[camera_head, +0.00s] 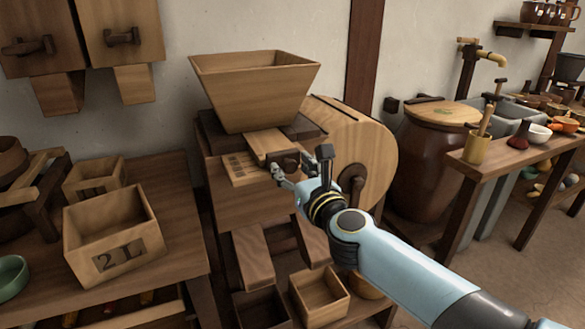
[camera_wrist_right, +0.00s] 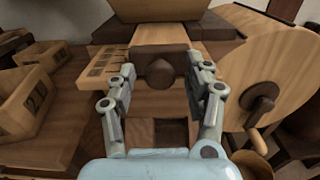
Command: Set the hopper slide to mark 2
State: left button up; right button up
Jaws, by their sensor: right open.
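The hopper slide (camera_head: 264,143) is a light board under the wooden hopper (camera_head: 255,90); it also shows in the right wrist view (camera_wrist_right: 165,36). Its front carries a dark block with a rounded knob (camera_wrist_right: 160,73). A pale scale plate (camera_head: 243,170) with dark marks lies left of the slide; its mark numbers are too small to read. My right gripper (camera_wrist_right: 161,78) is open, with one finger on each side of the knob. It appears not to touch the knob. In the head view the gripper (camera_head: 293,175) partly covers the slide's front. My left gripper is not in view.
A round wooden drum (camera_head: 350,135) with a dark crank (camera_wrist_right: 262,100) stands close right of the gripper. A box marked 2L (camera_head: 115,235) sits on the left table. Bins (camera_head: 318,298) stand below. A large lidded jar (camera_head: 425,165) stands right.

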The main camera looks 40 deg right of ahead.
jog(key=v, duration=1.1)
jog(key=shift+s, duration=0.35)
jog(key=s+a+f+n+g+y, duration=0.1)
jog(key=s+f+n+g, duration=0.4)
jog(key=f, duration=0.6)
jog(key=s+f+n+y, duration=0.1)
jog(key=s+f+n, duration=0.2)
jog(key=f+n, duration=0.6)
jog(key=s+a+f+n+g+y, duration=0.1)
jog(key=s+f+n+g+y, duration=0.2)
jog(key=f, duration=1)
jog(key=s+f+n+g, duration=0.4)
jog(key=s+f+n, duration=0.3)
jog(key=s+n, duration=0.4)
jog(key=s+f+n+g+h, duration=0.1)
jog(key=s+f+n+g, duration=0.3)
jog(key=s+f+n, duration=0.3)
jog(key=shift+s+d+n+g, duration=0.4)
jog(key=shift+s+n, duration=1.7)
jog(key=shift+s, duration=3.2)
